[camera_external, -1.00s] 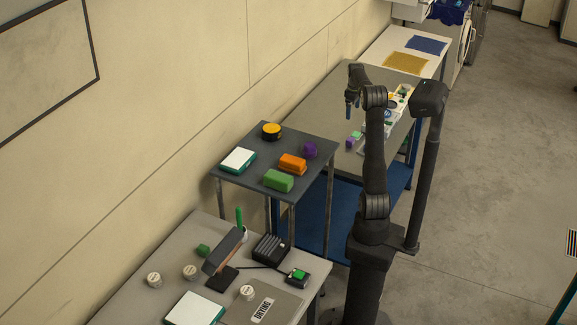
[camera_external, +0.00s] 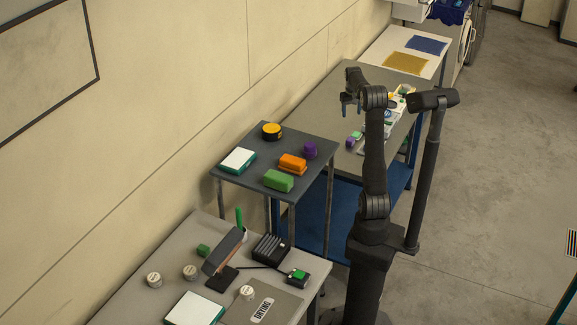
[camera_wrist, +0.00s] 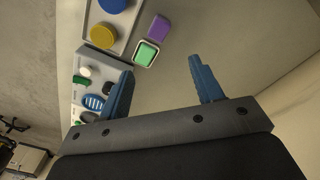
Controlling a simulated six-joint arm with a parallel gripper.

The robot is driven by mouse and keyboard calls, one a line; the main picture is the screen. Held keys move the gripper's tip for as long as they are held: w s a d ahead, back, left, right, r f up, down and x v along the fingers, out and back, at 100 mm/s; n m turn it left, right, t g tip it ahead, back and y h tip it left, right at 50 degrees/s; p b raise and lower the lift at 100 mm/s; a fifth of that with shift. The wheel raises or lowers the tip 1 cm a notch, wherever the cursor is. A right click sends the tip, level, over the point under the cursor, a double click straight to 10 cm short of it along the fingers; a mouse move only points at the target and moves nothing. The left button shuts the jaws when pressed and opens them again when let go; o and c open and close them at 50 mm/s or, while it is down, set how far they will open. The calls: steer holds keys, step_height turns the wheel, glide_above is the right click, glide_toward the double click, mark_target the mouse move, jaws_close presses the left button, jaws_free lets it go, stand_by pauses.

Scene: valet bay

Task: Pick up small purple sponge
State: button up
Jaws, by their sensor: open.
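A small purple block (camera_external: 350,142), apparently the purple sponge, lies on the grey table near its front left edge. It also shows in the wrist view (camera_wrist: 158,28), at the top centre beside a green block (camera_wrist: 146,53) that sits in a small light frame. My gripper (camera_external: 351,107) is over the grey table with its blue fingers pointing down. In the wrist view my gripper (camera_wrist: 160,67) is open, with nothing between the fingers. The purple block appears beyond the fingertips, nearer the left finger, and is not touched.
Bare tabletop lies right of the purple block in the wrist view.

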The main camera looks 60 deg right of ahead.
steer(key=m, duration=0.9)
glide_above(350, 139)
steer(key=shift+h, duration=0.3)
steer(key=f, duration=1.2)
steer(key=shift+w+a+f, duration=0.1)
steer(key=shift+a+f, duration=0.15)
steer(key=shift+a, duration=0.1)
steer(key=shift+d+f, duration=0.2)
steer(key=shift+f, duration=0.7)
steer(key=shift+d+f, duration=0.15)
steer(key=shift+f, duration=0.7)
steer(key=shift+d+f, duration=0.2)
steer(key=shift+f, duration=0.7)
steer(key=c, duration=1)
